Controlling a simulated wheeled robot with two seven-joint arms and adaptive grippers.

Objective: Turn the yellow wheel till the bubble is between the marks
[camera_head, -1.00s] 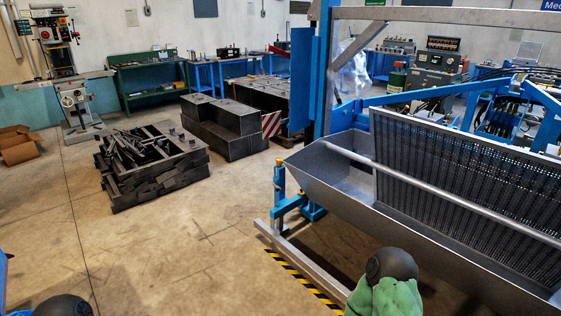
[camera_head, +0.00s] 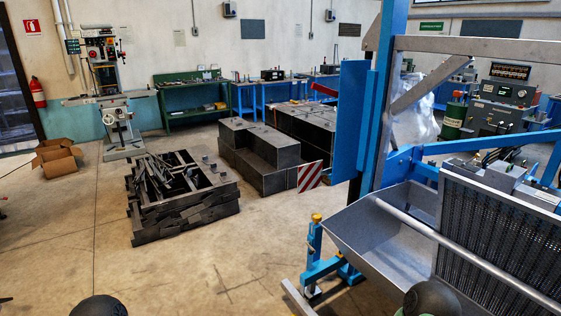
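A small yellow wheel (camera_head: 316,217) sits on top of a blue upright leg (camera_head: 315,243) at the near left corner of the sieve machine. The grey metal trough (camera_head: 375,225) of the machine rises just right of it. The bubble and its marks cannot be made out from here. Neither gripper shows in the head view. Only dark rounded parts of my own arms show at the bottom edge, apart from the wheel.
A stack of dark frames (camera_head: 185,200) stands on the floor at centre left, with dark blocks (camera_head: 262,150) behind it. A red-and-white striped plate (camera_head: 310,176) leans by the blocks. Open floor (camera_head: 215,275) lies in front and left of the machine.

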